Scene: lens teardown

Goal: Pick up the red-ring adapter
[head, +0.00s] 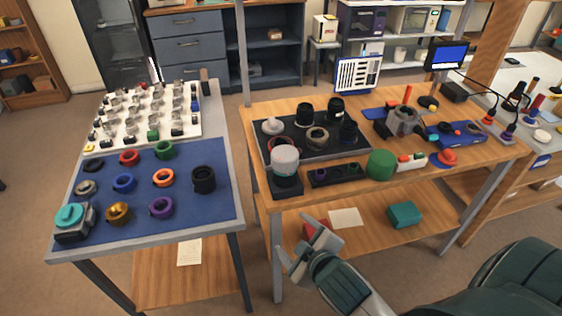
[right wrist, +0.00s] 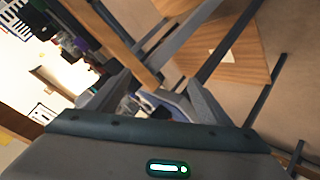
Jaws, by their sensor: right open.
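A red ring (head: 129,157) lies on the blue mat (head: 105,204) of the left table, between a black ring and a green ring (head: 164,150). Another red-rimmed ring (head: 280,142) sits on the dark tray of the right table, partly hidden behind a grey-white cylinder (head: 285,160). I cannot tell for sure which one is the red-ring adapter. My right gripper (head: 298,243) is open and empty, low in front of the right table and apart from both rings. Its spread fingers also show in the right wrist view (right wrist: 158,95). My left gripper is out of view.
Blue, orange, purple and gold rings share the mat with a black cylinder (head: 203,178). A white board (head: 125,128) with several small parts lies behind. The right table's front edge (head: 350,182) is above my right gripper. A gap separates the tables.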

